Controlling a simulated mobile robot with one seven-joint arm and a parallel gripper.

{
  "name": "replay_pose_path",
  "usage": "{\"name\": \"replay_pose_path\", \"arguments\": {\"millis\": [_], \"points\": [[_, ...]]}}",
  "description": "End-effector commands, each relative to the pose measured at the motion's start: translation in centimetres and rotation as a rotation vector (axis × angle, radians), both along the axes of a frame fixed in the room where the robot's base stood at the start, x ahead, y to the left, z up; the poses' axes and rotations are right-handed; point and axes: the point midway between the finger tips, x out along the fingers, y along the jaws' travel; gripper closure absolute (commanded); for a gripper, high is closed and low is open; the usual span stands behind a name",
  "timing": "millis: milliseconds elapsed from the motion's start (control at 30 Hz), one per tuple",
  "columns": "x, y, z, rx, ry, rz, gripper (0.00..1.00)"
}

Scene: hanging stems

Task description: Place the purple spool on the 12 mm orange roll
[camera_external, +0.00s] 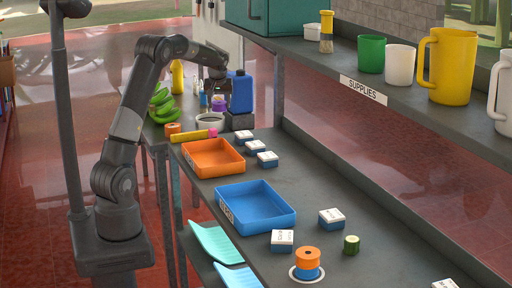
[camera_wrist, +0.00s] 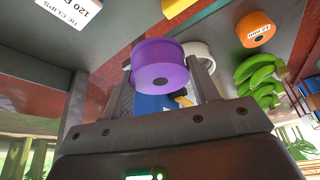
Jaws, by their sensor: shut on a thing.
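The purple spool (camera_wrist: 160,62) is between the fingers of my gripper (camera_wrist: 162,72) in the wrist view, and the gripper is shut on it. In the external view the purple spool (camera_external: 218,104) shows small beneath my gripper (camera_external: 216,91), above the far part of the bench. The orange roll marked 12 mm (camera_wrist: 257,29) lies apart from the spool, at the upper right of the wrist view. An orange roll (camera_external: 172,128) sits at the bench's left edge in the external view, to the left of and nearer than my gripper. The spool's lower contact with anything is unclear.
A white ring-shaped dish (camera_external: 211,122), a blue jug (camera_external: 241,92) and green bananas (camera_external: 163,103) surround my gripper. An orange tray (camera_external: 213,157) and small boxes (camera_external: 255,146) stand nearer. A shelf overhangs the right.

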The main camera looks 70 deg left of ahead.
Motion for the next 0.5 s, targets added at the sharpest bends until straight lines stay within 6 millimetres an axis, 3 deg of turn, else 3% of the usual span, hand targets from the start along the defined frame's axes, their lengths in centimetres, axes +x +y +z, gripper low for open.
{"name": "replay_pose_path", "arguments": {"millis": [33, 200, 500], "points": [[-1.8, 2.3, 0.0, 0.001, 0.0, 0.042, 0.68], [-6.3, 7.4, 0.0, 0.001, 0.001, 0.137, 0.68], [-10.0, 11.2, -0.5, 0.001, 0.002, 0.2, 0.68]]}}
